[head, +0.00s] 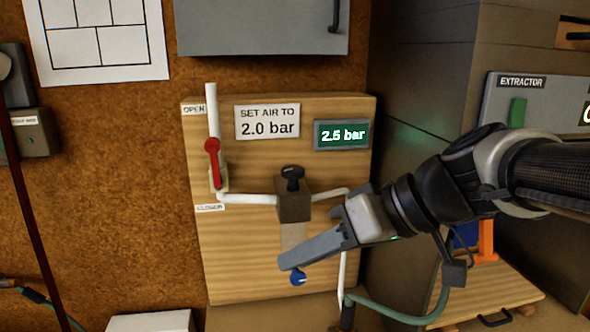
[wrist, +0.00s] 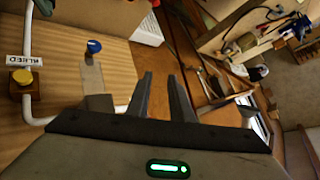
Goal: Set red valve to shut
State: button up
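The red valve (head: 212,160) is on the left side of the wooden panel (head: 275,235) in the head view. Its red lever points up along the white vertical pipe, towards the OPEN label (head: 194,109). A second label (head: 210,208), apparently CLOSED, sits below it. My gripper (head: 285,263) is to the right of and below the valve, in front of the lower panel, well apart from the lever. In the wrist view my gripper (wrist: 161,76) has its two fingers apart with nothing between them. The red valve is not visible in the wrist view.
A blue knob (head: 298,278) shows close by my fingertips in the head view. A brown regulator block with a black knob (head: 292,178) is mid-panel. The display (head: 341,134) reads 2.5 bar; the sign (head: 267,122) says 2.0 bar. A yellow BLEED knob (wrist: 22,76) shows in the wrist view.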

jog(key=w+a+r+n+y+b, duration=0.2)
jog(key=w+r+n+y, duration=0.15)
jog(key=w, duration=0.25)
jog(key=n+t+y+b, duration=0.2)
jog(key=n+t+y, duration=0.1)
jog(key=y, duration=0.1)
send_near(217, 154)
jog(key=p+x, duration=0.3)
jog(key=x, duration=0.8)
grip_shut()
